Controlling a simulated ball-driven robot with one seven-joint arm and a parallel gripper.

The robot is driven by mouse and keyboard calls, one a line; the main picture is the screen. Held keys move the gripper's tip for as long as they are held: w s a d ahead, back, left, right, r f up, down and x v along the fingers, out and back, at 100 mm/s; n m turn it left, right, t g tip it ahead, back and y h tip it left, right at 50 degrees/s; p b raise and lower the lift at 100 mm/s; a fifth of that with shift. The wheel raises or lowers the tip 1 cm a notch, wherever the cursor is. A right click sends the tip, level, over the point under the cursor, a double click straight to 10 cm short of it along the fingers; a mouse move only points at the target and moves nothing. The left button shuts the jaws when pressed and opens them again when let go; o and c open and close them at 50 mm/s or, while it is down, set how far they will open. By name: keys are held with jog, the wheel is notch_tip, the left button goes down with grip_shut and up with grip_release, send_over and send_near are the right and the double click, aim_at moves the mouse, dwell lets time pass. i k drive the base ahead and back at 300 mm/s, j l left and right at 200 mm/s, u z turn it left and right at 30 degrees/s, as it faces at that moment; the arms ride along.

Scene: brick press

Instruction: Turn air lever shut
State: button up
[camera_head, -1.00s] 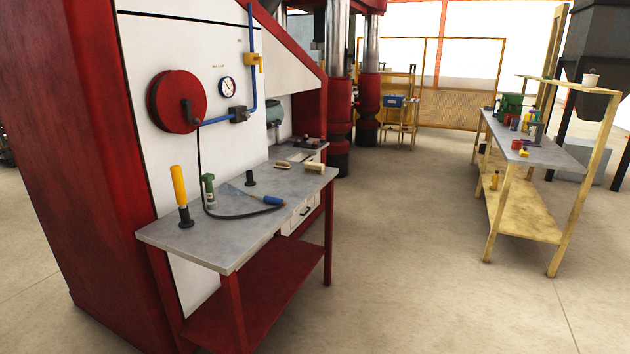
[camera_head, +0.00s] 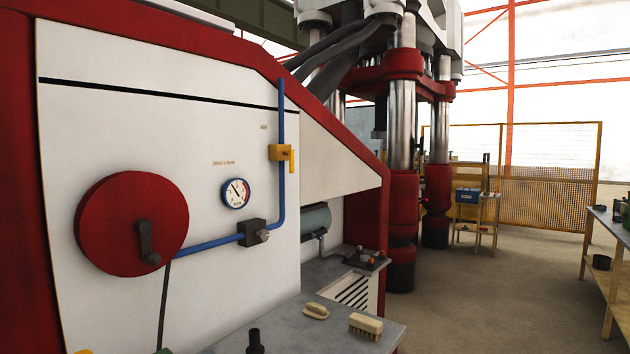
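The yellow air lever (camera_head: 284,153) is on the blue air pipe (camera_head: 281,110), high on the white panel of the red machine. A round gauge (camera_head: 236,193) is on the panel left of the lever. My gripper is not in view.
A grey worktop (camera_head: 310,325) juts out below the panel, with two brushes (camera_head: 366,325) and a black upright piece (camera_head: 255,342) on it. A bench (camera_head: 612,240) stands at the right edge. The floor (camera_head: 490,300) between is clear.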

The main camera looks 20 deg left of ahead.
aim_at(286, 152)
jog(key=i, duration=2)
